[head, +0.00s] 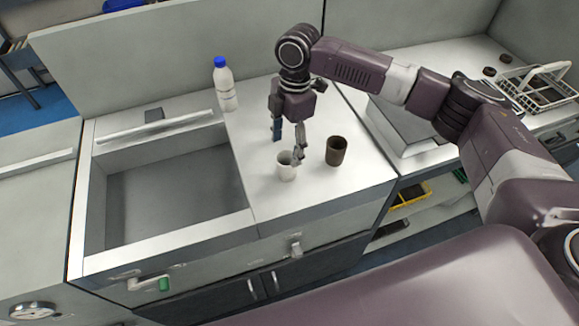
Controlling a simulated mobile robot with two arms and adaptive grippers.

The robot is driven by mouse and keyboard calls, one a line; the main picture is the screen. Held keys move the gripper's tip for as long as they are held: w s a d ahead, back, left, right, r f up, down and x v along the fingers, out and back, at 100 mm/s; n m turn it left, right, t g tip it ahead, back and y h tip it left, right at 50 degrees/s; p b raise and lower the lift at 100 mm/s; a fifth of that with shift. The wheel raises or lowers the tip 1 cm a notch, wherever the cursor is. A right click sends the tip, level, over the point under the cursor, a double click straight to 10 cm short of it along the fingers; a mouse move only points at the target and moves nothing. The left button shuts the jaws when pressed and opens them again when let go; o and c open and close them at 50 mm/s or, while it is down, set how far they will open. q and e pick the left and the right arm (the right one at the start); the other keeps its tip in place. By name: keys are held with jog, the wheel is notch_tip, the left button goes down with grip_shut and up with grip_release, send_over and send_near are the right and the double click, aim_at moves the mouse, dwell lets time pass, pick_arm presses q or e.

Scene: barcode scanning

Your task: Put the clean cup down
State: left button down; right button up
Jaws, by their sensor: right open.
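A white cup (286,168) stands upright on the white counter. A brown cup (336,151) stands upright to its right, apart from it. My right gripper (288,146) points down just above and behind the white cup. Its fingers are apart, and one fingertip overlaps the white cup's rim in the picture. I cannot tell whether it touches the cup. My left gripper is not in view.
A large sink basin (170,189) is left of the cups. A white bottle with a blue cap (224,84) stands at the back. A white wire rack (541,88) is at the far right. The counter in front of the cups is clear.

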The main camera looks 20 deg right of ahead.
aim_at(286, 159)
jog(key=f+p, duration=0.2)
jog(key=f, duration=0.2)
jog(key=shift+s+f, duration=0.2)
jog(key=shift+a+f, duration=0.1)
jog(key=shift+f, duration=0.4)
jog(key=c, duration=1.3)
jog(key=shift+c, duration=0.2)
